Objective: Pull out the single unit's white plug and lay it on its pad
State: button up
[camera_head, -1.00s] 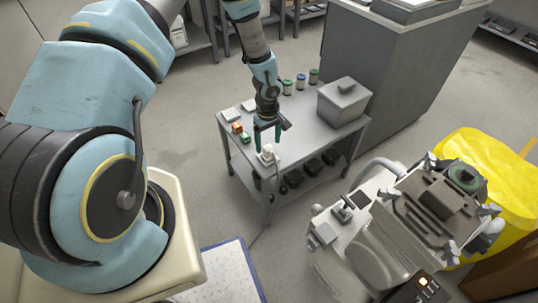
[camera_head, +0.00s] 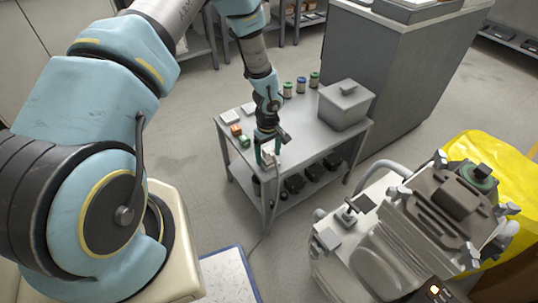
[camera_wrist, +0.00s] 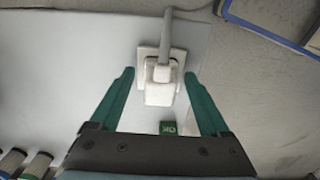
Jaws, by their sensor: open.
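A white plug (camera_wrist: 160,88) with a thick grey cord (camera_wrist: 168,35) sits on a square white plate (camera_wrist: 145,62) in the wrist view. I cannot tell whether this plate is a socket or the pad. My gripper (camera_wrist: 159,76) is open, with one green finger on each side of the plug and a gap on both sides. In the head view my gripper (camera_head: 267,158) is low at the near edge of the grey table (camera_head: 296,143) and partly hides the plug.
A small green label (camera_wrist: 167,128) lies beside the plug. White plates (camera_head: 230,117), an orange block (camera_head: 236,130) and a green block (camera_head: 244,141) are at the table's left. Several jars (camera_head: 301,85) and a lidded grey box (camera_head: 345,105) stand behind and right.

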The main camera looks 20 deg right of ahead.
aim_at(268, 149)
jog(key=shift+c, duration=0.2)
dwell(0.8)
grip_shut()
dwell(0.4)
jog(key=shift+r, duration=0.15)
dwell(0.3)
jog(key=shift+r+p, duration=1.8)
jog(key=shift+r, duration=1.1)
